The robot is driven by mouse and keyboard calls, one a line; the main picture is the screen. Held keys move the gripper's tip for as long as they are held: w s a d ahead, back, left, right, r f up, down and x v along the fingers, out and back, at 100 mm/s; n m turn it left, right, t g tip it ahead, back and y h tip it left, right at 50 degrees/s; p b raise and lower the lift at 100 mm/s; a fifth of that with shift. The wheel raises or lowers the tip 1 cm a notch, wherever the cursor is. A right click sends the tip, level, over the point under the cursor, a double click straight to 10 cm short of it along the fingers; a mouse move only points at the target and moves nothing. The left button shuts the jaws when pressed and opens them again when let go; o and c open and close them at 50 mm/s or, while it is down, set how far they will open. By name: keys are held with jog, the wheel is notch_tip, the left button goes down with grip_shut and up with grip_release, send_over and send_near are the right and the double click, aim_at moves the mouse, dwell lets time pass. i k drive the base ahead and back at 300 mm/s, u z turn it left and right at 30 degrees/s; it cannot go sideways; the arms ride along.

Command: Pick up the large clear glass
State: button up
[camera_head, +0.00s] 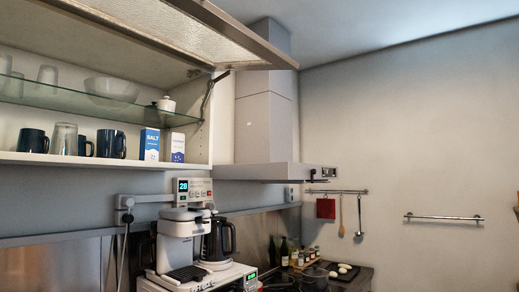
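A clear glass (64,140) stands upright on the lower white shelf (95,161) of the open wall cabinet, at the left. It is between a dark mug (33,141) on its left and more dark mugs (111,144) on its right. Other clear glasses (47,79) stand on the glass shelf (75,108) above, and some are cut off by the left edge. I cannot tell for sure which glass is the largest. My gripper is not in view.
The cabinet flap (200,30) is raised. A clear bowl (111,89) and a white lidded pot (166,103) are on the glass shelf. Blue-and-white cartons (150,144) stand right of the mugs. Below are a white machine (182,240) and a dark kettle (221,241). The range hood (262,172) is right of the cabinet.

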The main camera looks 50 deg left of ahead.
aim_at(65, 138)
jog(key=z, duration=0.1)
jog(key=i, duration=1.35)
jog(key=u, duration=3.7)
jog(key=i, duration=0.55)
